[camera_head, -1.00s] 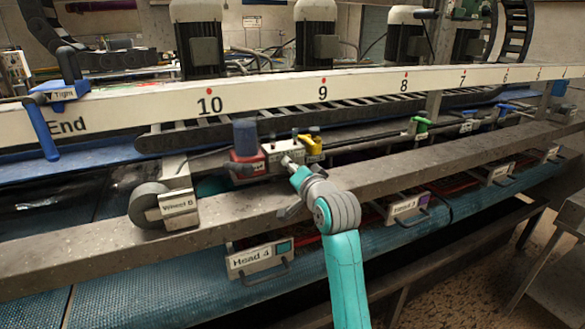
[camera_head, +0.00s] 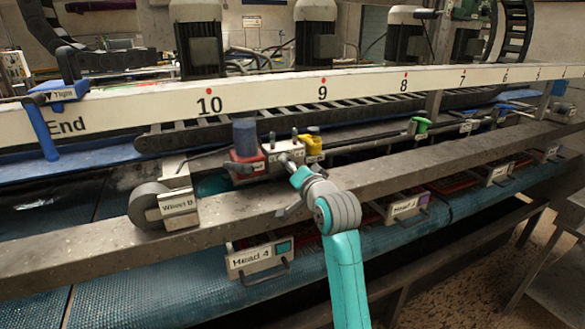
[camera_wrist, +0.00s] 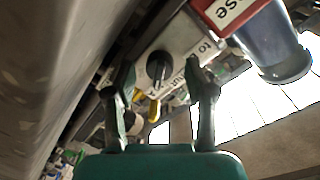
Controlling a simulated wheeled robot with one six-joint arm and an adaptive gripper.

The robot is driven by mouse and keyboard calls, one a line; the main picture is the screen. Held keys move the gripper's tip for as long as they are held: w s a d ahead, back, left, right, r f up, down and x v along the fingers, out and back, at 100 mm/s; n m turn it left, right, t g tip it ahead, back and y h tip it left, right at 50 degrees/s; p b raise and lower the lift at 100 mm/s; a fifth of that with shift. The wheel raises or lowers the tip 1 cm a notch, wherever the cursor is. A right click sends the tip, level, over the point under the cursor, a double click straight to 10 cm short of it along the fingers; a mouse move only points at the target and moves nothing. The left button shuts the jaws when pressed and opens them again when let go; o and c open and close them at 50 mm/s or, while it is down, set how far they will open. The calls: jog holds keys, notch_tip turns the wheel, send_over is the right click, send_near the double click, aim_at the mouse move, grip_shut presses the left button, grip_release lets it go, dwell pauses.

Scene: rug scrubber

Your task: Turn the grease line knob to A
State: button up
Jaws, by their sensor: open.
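The grease line box (camera_head: 293,148) is a pale metal block beside a red block (camera_head: 246,168) with a blue cup (camera_head: 245,138) on top. In the wrist view, a dark round knob (camera_wrist: 160,68) sits on the box's pale face (camera_wrist: 184,38), with partly readable lettering beside it. My gripper (camera_wrist: 162,74) is open, with one finger on either side of the knob. I cannot tell if the fingers touch it. In the head view, my gripper (camera_head: 288,163) reaches the front of the box and hides the knob.
A long grey beam (camera_head: 400,178) runs just in front of the box. A yellow-handled part (camera_head: 309,144) stands close on its right. A grey wheel unit labelled Wheel B (camera_head: 152,205) is to the left. The Head 4 box (camera_head: 258,258) hangs below the beam.

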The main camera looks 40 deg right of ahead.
jog(key=v, duration=1.2)
dwell(0.3)
jog(key=s+a+f+n+y, duration=0.1)
jog(key=s+a+f+n, duration=0.1)
jog(key=s+a+f, duration=0.45)
jog(key=s+a+f+n+y, duration=0.1)
jog(key=s+a+f+n, duration=0.15)
jog(key=f, duration=0.65)
jog(key=s+a+f+n, duration=0.1)
jog(key=s+a+f, duration=0.35)
jog(key=f, duration=0.35)
jog(key=s+a+f+n+g+y, duration=0.1)
jog(key=s+a+n, duration=0.3)
jog(key=s, duration=0.8)
jog(key=s+a+f+n+y, duration=0.2)
jog(key=s+a, duration=0.3)
jog(key=s, duration=0.8)
jog(key=shift+a+f+n+g, duration=0.25)
jog(key=shift+f+n+g, duration=0.15)
jog(key=shift+f+n, duration=0.4)
jog(key=shift+r, duration=0.1)
